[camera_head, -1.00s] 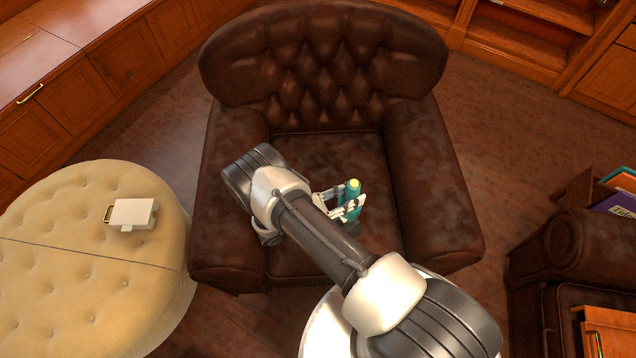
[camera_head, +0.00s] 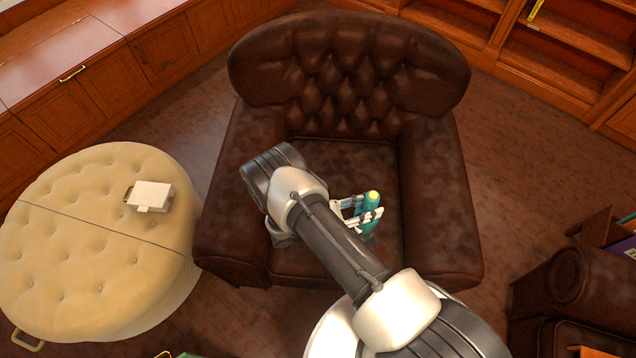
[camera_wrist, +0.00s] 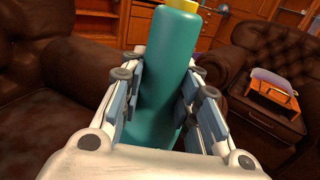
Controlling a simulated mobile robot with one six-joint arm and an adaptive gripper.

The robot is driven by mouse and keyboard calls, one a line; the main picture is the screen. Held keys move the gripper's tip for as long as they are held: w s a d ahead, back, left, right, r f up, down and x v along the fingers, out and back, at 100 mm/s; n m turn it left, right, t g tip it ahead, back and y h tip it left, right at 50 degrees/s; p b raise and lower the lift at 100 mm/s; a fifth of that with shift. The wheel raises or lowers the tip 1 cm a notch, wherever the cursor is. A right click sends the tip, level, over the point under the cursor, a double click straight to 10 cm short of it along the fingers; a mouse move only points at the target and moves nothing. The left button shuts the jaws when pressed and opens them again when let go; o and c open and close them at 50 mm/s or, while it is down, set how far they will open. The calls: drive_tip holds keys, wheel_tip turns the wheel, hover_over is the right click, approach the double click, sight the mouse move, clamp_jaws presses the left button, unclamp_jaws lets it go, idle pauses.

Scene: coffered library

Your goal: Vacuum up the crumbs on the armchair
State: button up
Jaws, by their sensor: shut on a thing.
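The brown leather armchair (camera_head: 425,215) with a tufted back stands in the middle of the head view. My gripper (camera_head: 362,215) is over its seat, shut on a teal cylinder with a yellow end, which looks like the handheld vacuum (camera_head: 370,205). In the wrist view the teal vacuum (camera_wrist: 165,85) stands between both fingers of the gripper (camera_wrist: 160,100), its yellow end away from the palm. My arm covers the left and front parts of the seat. I can make out no crumbs on the visible seat, and I cannot tell whether the vacuum touches it.
A round cream tufted ottoman (camera_head: 90,270) stands close to the armchair's left side with a small white box (camera_head: 150,196) on it. A second dark armchair (camera_head: 560,290) is at the lower right. Wooden cabinets (camera_head: 150,50) and shelves (camera_head: 560,50) line the back. Bare floor lies right of the armchair.

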sight(365, 204)
drive_tip(key=shift+r+p, duration=0.65)
drive_tip(key=shift+r, duration=0.85)
